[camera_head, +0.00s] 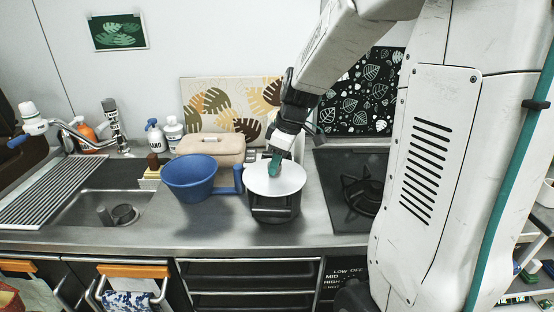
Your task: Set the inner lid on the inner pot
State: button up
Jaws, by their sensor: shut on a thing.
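A round white inner lid (288,181) lies flat over the mouth of a dark pot (274,212), which I take to be the inner pot. The pot stands on the counter right of centre. The lid covers the pot's opening. Whether its edge touches the rim all round cannot be told. My gripper (276,161) points down at the lid's middle and is shut on the lid there. A small teal part shows at the grip; the fingertips partly hide it. The inside of the pot is hidden.
A blue basin (190,179) with a blue handle is just left of the pot, before a beige box (211,147). A black stove (350,190) lies to the right. The sink (105,212) and drying rack (50,190) are at the left. The counter's front strip is clear.

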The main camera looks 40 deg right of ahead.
jog(key=o, duration=1.1)
jog(key=v, duration=0.7)
jog(key=shift+r, duration=0.35)
